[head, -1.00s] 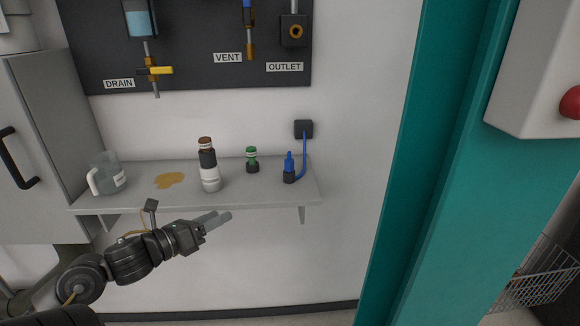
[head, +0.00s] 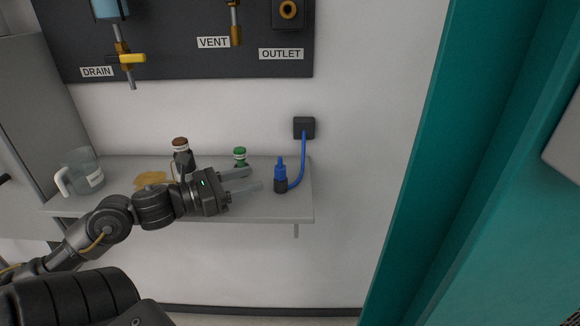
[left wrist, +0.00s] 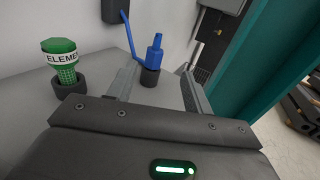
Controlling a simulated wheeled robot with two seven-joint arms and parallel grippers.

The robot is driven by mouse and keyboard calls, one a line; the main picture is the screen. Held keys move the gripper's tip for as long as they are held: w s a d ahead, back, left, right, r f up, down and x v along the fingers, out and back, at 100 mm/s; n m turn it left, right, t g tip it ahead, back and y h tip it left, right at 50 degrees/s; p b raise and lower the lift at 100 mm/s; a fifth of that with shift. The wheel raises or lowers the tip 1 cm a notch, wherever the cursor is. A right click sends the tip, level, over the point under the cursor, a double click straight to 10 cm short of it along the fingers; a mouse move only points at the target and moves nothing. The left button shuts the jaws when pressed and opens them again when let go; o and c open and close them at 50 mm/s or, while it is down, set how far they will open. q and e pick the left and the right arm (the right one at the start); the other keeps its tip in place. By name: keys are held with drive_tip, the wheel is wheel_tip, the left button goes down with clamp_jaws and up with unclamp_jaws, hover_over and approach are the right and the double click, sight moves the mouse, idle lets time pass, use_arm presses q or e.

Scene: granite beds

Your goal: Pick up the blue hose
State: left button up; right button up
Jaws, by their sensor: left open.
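The blue hose (head: 298,160) hangs from a dark wall box (head: 304,128) and curves down to a blue connector (head: 280,170) standing upright in a black holder on the shelf. In the left wrist view the hose (left wrist: 128,37) runs to the connector (left wrist: 155,51), which stands ahead of the fingers. My left gripper (head: 257,181) is open and empty, just left of the connector in the head view. In the left wrist view its fingertips (left wrist: 159,82) lie on either side of the connector's holder, with the connector just beyond them. My right gripper is not in view.
A teal post (head: 425,190) stands at the right.

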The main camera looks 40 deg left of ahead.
sight(280, 167)
use_arm(q)
drive_tip(key=shift+w+d+r, duration=0.25)
drive_tip(key=shift+w, duration=0.2)
drive_tip(key=shift+a+p+x, duration=0.2)
drive_tip(key=shift+p+x, duration=0.2)
drive_tip(key=shift+x, duration=0.7)
drive_tip(key=shift+w+d+f, duration=0.2)
drive_tip(key=shift+w, duration=0.3)
drive_tip(key=shift+w+d+r+p, duration=0.1)
drive_tip(key=shift+w+r+p, duration=0.05)
drive_tip(key=shift+w+p, duration=0.25)
drive_tip(key=x, duration=0.1)
drive_tip(key=p+x, duration=0.1)
drive_tip(key=x, duration=0.1)
drive_tip(key=shift+w+a, duration=0.2)
drive_tip(key=shift+w+d+p, duration=0.3)
drive_tip(key=shift+w, duration=0.25)
drive_tip(key=shift+f, duration=0.25)
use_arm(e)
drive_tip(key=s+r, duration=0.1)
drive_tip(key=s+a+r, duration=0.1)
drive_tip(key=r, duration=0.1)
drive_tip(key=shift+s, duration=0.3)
